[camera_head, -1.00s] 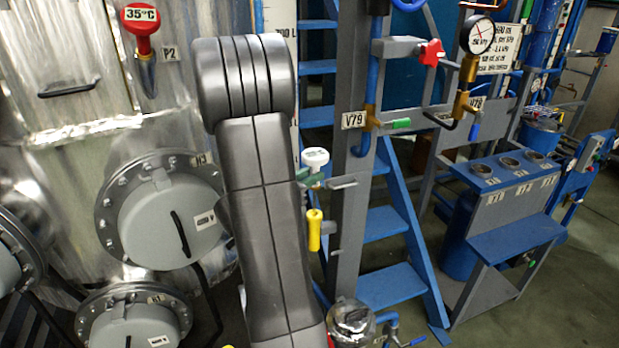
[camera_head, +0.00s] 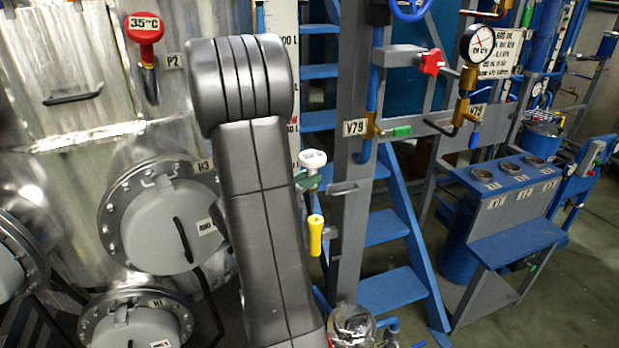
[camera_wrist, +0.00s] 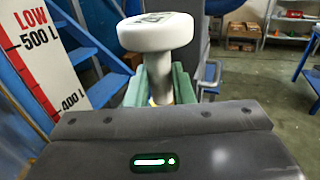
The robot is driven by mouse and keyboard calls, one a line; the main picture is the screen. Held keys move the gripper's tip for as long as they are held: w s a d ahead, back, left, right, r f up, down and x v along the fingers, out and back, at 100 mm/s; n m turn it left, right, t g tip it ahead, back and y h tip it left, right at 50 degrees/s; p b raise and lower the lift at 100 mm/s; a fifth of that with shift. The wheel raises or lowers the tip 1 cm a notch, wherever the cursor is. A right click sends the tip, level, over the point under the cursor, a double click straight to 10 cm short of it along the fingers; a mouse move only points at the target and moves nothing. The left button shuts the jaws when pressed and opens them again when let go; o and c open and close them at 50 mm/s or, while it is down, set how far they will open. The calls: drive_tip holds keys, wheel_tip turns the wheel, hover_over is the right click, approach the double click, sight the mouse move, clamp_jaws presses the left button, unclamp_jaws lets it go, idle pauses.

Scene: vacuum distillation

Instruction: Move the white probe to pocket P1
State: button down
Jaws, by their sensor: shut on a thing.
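The white probe (camera_head: 313,160) has a round white head and a pale stem. In the wrist view the probe (camera_wrist: 155,32) stands upright, its stem between the green fingers of my gripper (camera_wrist: 160,88). My gripper (camera_head: 307,180) is shut on it, beside the grey post and right of my arm. The probe's lower end is hidden. No P1 label can be made out in any view. A pocket labelled P2 (camera_head: 172,60) on the metal vessel holds a red-headed probe (camera_head: 145,28) reading 35°C.
A yellow handle (camera_head: 316,235) is just below my gripper. The grey post (camera_head: 350,215) and blue stairs (camera_head: 385,228) stand to the right. A level scale (camera_wrist: 40,50) is at left in the wrist view. My arm hides part of the metal vessel (camera_head: 85,180).

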drive_tip(key=shift+s+a+r+p, duration=0.35)
drive_tip(key=shift+s+a+r, duration=0.25)
drive_tip(key=shift+s+a, duration=0.25)
drive_tip(key=shift+s+a+r+p, duration=0.35)
drive_tip(key=shift+s+a+r, duration=0.3)
drive_tip(key=shift+a, duration=0.3)
